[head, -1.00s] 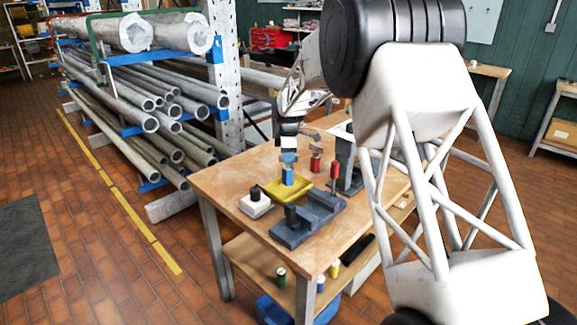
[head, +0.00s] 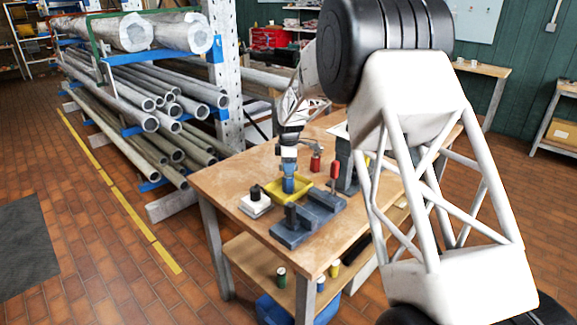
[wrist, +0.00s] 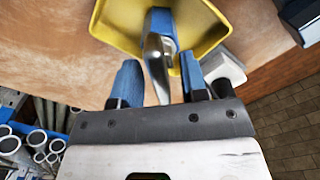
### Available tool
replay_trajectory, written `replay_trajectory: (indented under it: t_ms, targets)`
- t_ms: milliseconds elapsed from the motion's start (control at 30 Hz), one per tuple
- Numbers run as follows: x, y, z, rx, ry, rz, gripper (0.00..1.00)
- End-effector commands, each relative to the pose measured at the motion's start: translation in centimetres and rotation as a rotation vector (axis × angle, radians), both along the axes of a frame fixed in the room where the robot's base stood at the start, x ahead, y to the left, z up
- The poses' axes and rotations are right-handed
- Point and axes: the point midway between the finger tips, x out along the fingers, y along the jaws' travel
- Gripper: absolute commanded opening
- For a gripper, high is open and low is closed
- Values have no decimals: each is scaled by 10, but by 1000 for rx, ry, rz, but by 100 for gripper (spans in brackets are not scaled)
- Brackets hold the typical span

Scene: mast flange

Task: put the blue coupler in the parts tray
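The blue coupler (wrist: 160,22), with a shiny metal part, shows in the wrist view at the yellow parts tray (wrist: 103,22), between and beyond my fingers. In the head view, the tray (head: 271,196) is on the wooden table, with the coupler (head: 289,186) low in it under my gripper (head: 289,176). In the wrist view, my gripper (wrist: 160,80) has its two blue-padded fingers apart, with a visible gap on each side of the metal part. The coupler's lower end is hidden.
A white block with a black knob (head: 255,203) stands left of the tray. A dark grey fixture (head: 308,221) is close in front. A red-handled part (head: 334,175) and a red cylinder (head: 315,163) stand to the right. The front left tabletop is clear.

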Motion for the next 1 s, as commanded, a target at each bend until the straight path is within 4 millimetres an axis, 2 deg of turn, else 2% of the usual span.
replay_trajectory:
  t_ms: [267, 467, 667, 1000]
  targets:
    - [0, 0, 0, 0, 0, 0, 40]
    - [0, 0, 8, 0, -1, 0, 40]
    - [0, 0, 30, 0, -3, 0, 40]
    - [0, 0, 83, 0, -2, 0, 40]
